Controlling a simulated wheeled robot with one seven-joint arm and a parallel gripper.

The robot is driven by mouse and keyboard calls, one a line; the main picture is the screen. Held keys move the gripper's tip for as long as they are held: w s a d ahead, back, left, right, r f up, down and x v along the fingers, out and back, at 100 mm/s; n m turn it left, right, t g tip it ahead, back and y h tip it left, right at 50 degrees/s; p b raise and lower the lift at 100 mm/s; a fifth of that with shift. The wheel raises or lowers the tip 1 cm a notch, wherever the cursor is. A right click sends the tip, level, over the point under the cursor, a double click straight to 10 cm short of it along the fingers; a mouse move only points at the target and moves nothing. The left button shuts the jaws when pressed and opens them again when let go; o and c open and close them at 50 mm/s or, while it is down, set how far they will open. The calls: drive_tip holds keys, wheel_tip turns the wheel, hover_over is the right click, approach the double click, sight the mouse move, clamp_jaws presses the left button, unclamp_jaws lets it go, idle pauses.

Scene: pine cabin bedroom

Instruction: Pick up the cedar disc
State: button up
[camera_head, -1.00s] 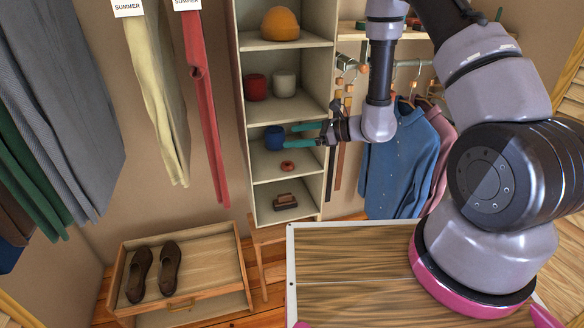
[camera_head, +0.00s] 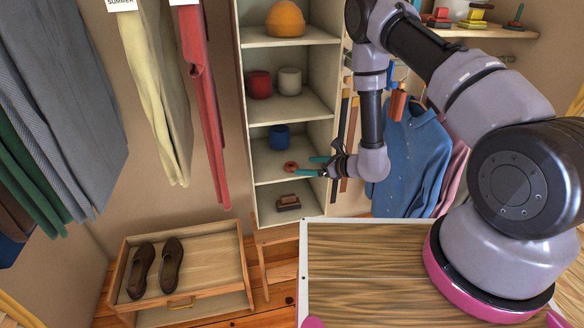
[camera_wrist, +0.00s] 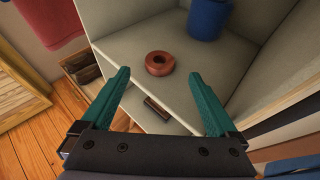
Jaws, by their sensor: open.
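The cedar disc (camera_head: 290,167) is a small reddish-brown ring with a dark centre. It lies flat on a pale shelf (camera_head: 266,157) of the tall open unit. In the wrist view the disc (camera_wrist: 159,59) lies beyond my fingertips, about midway between them. My gripper (camera_head: 312,166) has teal fingers and is just right of the disc, at about its height in the head view. In the wrist view my gripper (camera_wrist: 159,76) is open, with nothing between its fingers.
A blue cup (camera_head: 279,137) stands behind the disc on the same shelf; it shows in the wrist view (camera_wrist: 208,18). A brown brush-like object (camera_head: 288,202) is on the shelf below. The unit's side wall rises close by. Red and white cups stand above.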

sight(296, 167)
drive_tip(key=x, duration=0.5)
drive_tip(key=shift+w+a+f, duration=0.15)
drive_tip(key=shift+a+f, duration=0.05)
drive_tip(key=shift+a, duration=0.05)
drive_tip(key=c, duration=1.4)
